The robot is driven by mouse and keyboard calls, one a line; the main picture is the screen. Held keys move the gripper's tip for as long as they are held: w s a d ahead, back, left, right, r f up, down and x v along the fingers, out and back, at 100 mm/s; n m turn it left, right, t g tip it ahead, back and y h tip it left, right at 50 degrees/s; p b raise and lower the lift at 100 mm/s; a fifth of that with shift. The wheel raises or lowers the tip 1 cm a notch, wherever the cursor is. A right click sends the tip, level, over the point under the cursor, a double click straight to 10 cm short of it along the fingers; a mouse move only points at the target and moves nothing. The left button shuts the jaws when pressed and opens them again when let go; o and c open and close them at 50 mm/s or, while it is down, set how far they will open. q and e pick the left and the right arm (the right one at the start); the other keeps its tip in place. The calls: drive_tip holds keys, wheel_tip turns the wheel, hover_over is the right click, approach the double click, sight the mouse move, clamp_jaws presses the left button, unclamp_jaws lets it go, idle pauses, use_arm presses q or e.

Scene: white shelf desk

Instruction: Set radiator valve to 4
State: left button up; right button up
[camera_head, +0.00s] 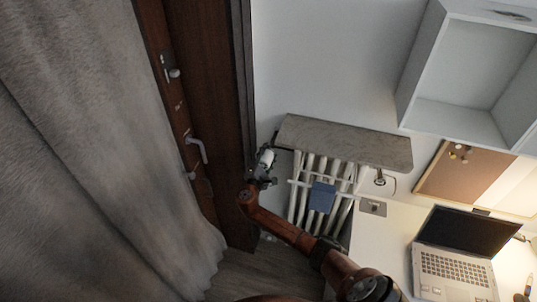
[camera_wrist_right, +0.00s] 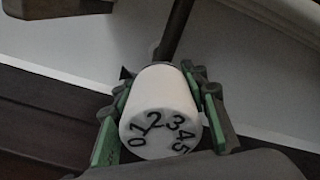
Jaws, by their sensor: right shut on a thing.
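The radiator valve (camera_wrist_right: 160,105) is a white round knob with black digits 0 to 5 on its face. In the right wrist view the 2 is uppermost, with 1 and 0 to its left and 3, 4 and 5 to its right. My right gripper (camera_wrist_right: 165,92) has its green-and-grey fingers on both sides of the knob and is shut on it. In the head view the valve (camera_head: 267,157) is a small white shape at the left end of the radiator (camera_head: 308,190), with my right gripper (camera_head: 263,168) at it. My left gripper is not in view.
A grey stone shelf (camera_head: 345,142) lies above the radiator, and a blue cloth (camera_head: 322,197) hangs on it. A dark wooden door (camera_head: 190,115) and a grey curtain (camera_head: 85,150) are on the left. The white desk (camera_head: 385,245) with a laptop (camera_head: 455,265) is on the right.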

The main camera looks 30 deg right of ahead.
sight(263, 166)
idle(0.4)
drive_tip(key=o, duration=1.2)
drive_tip(key=v, duration=1.2)
